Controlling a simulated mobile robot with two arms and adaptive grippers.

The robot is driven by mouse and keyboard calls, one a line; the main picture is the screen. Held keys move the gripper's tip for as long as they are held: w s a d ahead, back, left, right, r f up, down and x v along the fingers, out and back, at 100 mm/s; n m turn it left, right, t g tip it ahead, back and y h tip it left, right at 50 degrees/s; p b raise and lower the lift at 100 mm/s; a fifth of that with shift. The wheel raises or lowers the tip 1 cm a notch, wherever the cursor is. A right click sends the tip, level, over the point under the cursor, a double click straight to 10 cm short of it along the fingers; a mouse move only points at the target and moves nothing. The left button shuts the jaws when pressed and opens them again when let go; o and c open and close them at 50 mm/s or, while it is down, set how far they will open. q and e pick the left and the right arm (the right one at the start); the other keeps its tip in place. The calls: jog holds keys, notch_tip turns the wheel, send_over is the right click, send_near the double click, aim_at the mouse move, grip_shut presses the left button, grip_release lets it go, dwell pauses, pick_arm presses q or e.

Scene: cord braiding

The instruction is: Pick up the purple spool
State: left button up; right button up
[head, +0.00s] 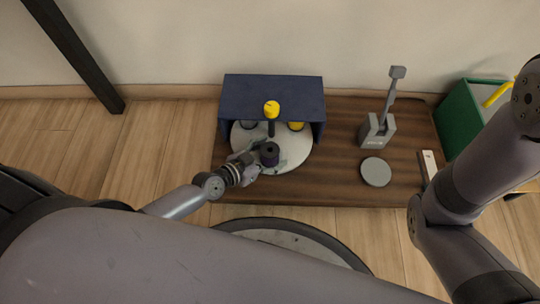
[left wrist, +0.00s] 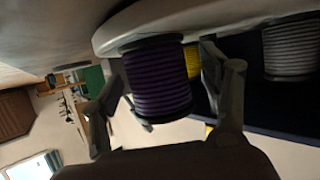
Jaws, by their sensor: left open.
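The purple spool (head: 269,153) stands near the front of the round white plate (head: 298,156), with black flanges. In the left wrist view the purple spool (left wrist: 160,82) shows large, with dark purple cord wound on it. My left gripper (head: 266,158) is open at the spool. In the left wrist view its two fingers (left wrist: 168,98) stand on either side of the spool, with visible gaps. My right arm shows at the right of the head view, but its gripper is not seen.
A dark blue housing (head: 272,95) stands over the plate's back, with a yellow-topped post (head: 271,110) in front. A yellow spool (head: 296,126) and a grey spool (left wrist: 291,48) are near. A grey stand (head: 377,131), grey disc (head: 375,172) and green bin (head: 460,119) lie right.

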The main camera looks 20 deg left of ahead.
pick_arm(q)
jog(key=c, duration=1.2)
jog(key=shift+c, duration=0.4)
jog(key=shift+r, duration=0.1)
